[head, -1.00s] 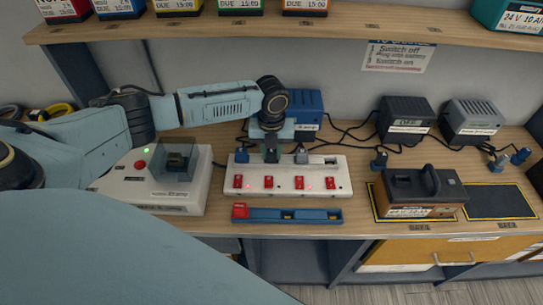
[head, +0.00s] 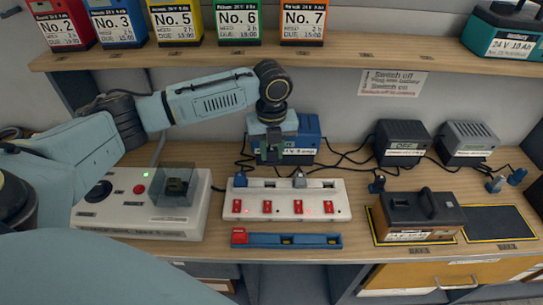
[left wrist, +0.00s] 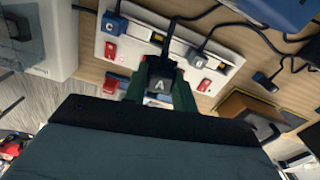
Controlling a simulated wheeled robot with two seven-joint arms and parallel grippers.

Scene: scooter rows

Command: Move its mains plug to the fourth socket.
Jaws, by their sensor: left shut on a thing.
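The white socket strip (head: 285,207) lies on the bench with a row of red switches along its front. A blue plug (head: 241,181) stands in its first socket and a grey plug (head: 299,181) in its third. The second and fourth sockets (head: 330,184) look empty. My left gripper (head: 268,155) is above the second socket, clear of the strip. In the left wrist view the gripper (left wrist: 160,82) is shut on a dark plug marked A (left wrist: 159,86). The blue plug there carries a C (left wrist: 112,22). My right gripper is not in view.
A white tester (head: 140,210) stands left of the strip, a blue tray (head: 315,241) in front. Loose plugs (head: 377,184) and black cables lie behind. Boxed batteries (head: 172,20) stand on the shelf above.

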